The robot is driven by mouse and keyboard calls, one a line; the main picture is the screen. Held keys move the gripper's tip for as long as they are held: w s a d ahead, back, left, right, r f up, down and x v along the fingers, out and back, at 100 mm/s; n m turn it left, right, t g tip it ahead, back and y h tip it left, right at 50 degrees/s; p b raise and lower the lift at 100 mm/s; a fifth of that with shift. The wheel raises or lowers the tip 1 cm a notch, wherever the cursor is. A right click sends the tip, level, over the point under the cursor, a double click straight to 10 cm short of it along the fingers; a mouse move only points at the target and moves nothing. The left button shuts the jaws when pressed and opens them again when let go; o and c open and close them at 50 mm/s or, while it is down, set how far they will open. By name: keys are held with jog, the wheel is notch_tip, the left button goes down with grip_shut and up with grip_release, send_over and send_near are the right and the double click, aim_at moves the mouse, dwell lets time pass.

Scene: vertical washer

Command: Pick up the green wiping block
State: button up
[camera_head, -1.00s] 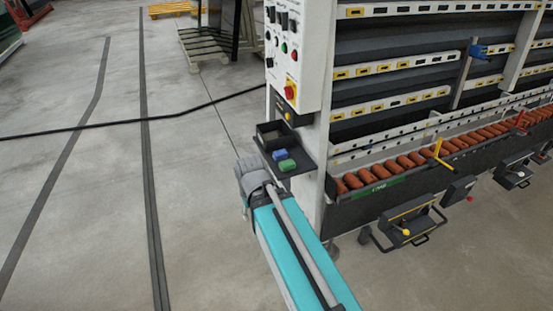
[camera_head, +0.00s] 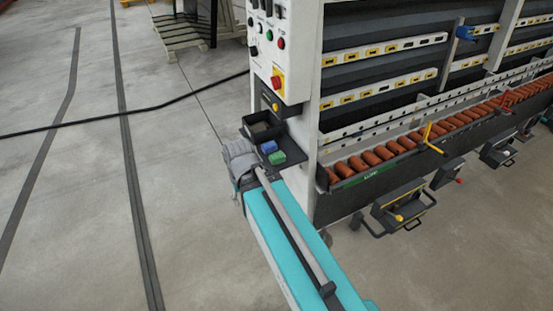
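The green wiping block (camera_head: 277,157) lies on a dark shelf (camera_head: 288,171) fixed to the side of the washer's control column. A blue block (camera_head: 268,146) lies right behind it on the same shelf. My teal arm link (camera_head: 290,250) reaches up from the bottom of the picture. Its grey joint (camera_head: 240,163) stands just left of the shelf in the picture. I cannot make out my gripper's fingers. The green block shows nothing holding it.
The control panel (camera_head: 272,50) with a red button rises above. The washer's roller conveyor (camera_head: 420,140) runs to the right, with black boxes and handles jutting out below.

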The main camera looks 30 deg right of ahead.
jog(key=shift+o, duration=1.1)
jog(key=shift+w+d, duration=0.1)
jog(key=shift+w, duration=0.05)
jog(key=shift+o, duration=0.6)
jog(key=shift+w+d+m, duration=0.15)
jog(key=shift+w+m, duration=0.15)
jog(key=m+h+b, duration=0.3)
jog(key=m+h, duration=0.1)
jog(key=m, duration=1.3)
send_near(277, 155)
notch_tip(277, 155, up, 3)
jog(key=a, duration=0.2)
jog(key=shift+s+d+r+h, duration=0.1)
jog(key=shift+d+h, duration=0.1)
jog(key=shift+h, duration=0.1)
jog(key=b+x, duration=0.7)
jog(key=x, duration=0.1)
jog(key=shift+f+b, duration=0.3)
jog(key=shift+b, duration=0.1)
jog(key=shift+d+f, duration=0.1)
jog(key=shift+f, duration=0.05)
jog(key=shift+b+x, duration=2.45)
